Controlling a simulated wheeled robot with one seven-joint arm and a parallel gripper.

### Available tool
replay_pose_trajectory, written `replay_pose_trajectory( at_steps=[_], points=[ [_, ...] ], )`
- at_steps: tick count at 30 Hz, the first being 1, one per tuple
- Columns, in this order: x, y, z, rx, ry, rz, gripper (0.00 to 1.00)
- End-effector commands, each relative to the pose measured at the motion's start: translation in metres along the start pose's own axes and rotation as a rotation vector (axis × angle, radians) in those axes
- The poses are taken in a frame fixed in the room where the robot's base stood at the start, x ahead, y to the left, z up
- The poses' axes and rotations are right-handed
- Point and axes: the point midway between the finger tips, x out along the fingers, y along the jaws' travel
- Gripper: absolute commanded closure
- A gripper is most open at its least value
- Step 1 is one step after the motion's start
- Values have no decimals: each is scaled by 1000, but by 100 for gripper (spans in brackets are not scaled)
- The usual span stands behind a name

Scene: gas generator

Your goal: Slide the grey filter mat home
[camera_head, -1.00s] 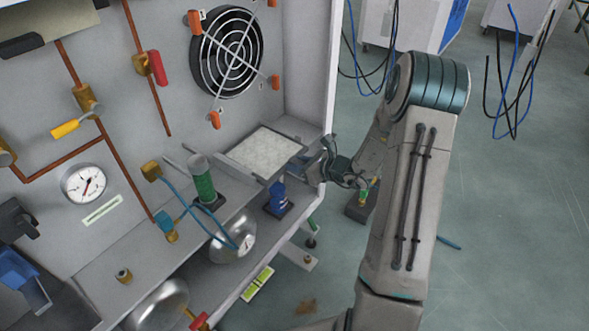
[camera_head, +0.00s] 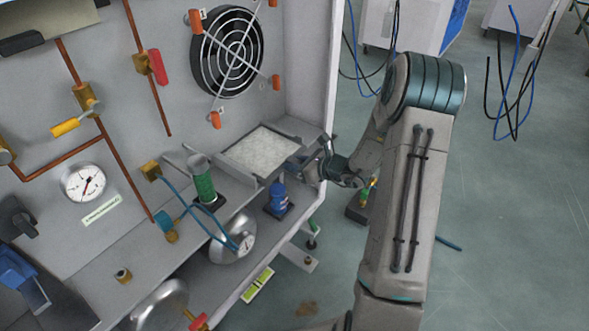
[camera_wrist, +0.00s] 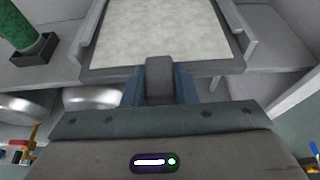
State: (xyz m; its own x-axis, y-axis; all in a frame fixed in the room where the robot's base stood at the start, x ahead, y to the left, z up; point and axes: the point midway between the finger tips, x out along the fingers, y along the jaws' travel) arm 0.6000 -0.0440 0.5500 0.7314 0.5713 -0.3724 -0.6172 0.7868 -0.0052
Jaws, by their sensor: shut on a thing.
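The grey filter mat (camera_head: 262,150) is a pale, mottled panel in a dark grey frame. It lies flat on the cabinet shelf, between raised side rails, below the round fan. In the wrist view the mat (camera_wrist: 160,30) fills the top middle, with a rail along each side. My gripper (camera_head: 301,166) is at the mat's front edge, on the right. In the wrist view my gripper (camera_wrist: 160,84) has its blue fingers on either side of a dark grip block at the mat's front edge, shut on it. The mat's far end is out of the wrist view.
A green cylinder (camera_head: 203,182) stands on the shelf left of the mat. A blue bottle (camera_head: 278,197) stands below the mat's front edge. The cabinet's side wall (camera_head: 327,90) rises close beside my gripper. The fan (camera_head: 227,52) is on the back wall.

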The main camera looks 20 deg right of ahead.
Motion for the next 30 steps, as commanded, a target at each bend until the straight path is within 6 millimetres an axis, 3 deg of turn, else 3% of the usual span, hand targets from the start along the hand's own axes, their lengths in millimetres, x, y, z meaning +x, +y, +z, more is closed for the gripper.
replay_pose_trajectory(
  at_steps=[1,3,4,18,23,30],
  points=[
    [3,4,-8,7,16,7,72],
    [2,3,-8,7,15,6,53],
    [2,3,-8,7,14,5,49],
    [-5,-1,-4,6,10,-4,49],
    [-28,-1,-1,6,10,-5,49],
    [-84,-1,0,6,10,-5,49]
  ],
)
